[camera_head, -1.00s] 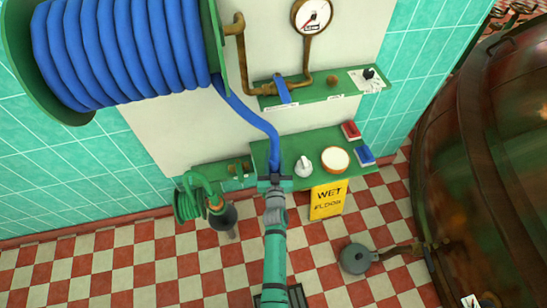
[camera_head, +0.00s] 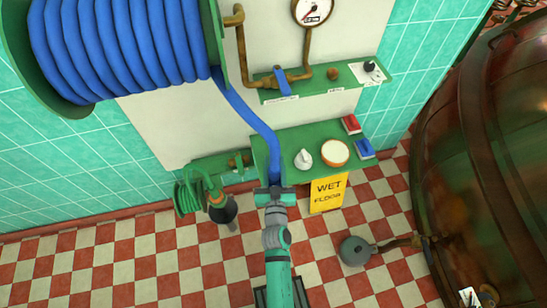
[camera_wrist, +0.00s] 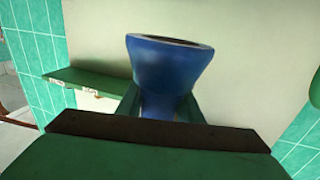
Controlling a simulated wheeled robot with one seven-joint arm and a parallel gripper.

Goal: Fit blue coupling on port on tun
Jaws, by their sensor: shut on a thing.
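The blue coupling (camera_wrist: 165,75) shows in the wrist view as a flared blue cup with a dark open mouth. My gripper (camera_head: 275,194) is shut on it, and the jaws hide most of it in the head view. The blue hose (camera_head: 252,118) runs from the coupling up to a large reel. My gripper is just in front of the green shelf. The copper tun (camera_head: 480,130) stands at the right, well apart from my gripper. A brass pipe (camera_head: 397,244) meets its lower left side; I cannot tell whether this is the port.
The hose reel (camera_head: 125,45) is at upper left. The green shelf (camera_head: 320,133) holds a white pear-shaped thing, a round tub and red and blue blocks. A yellow wet-floor sign (camera_head: 328,193) and a grey round fitting (camera_head: 357,251) stand right of my arm. Checkered floor is open around them.

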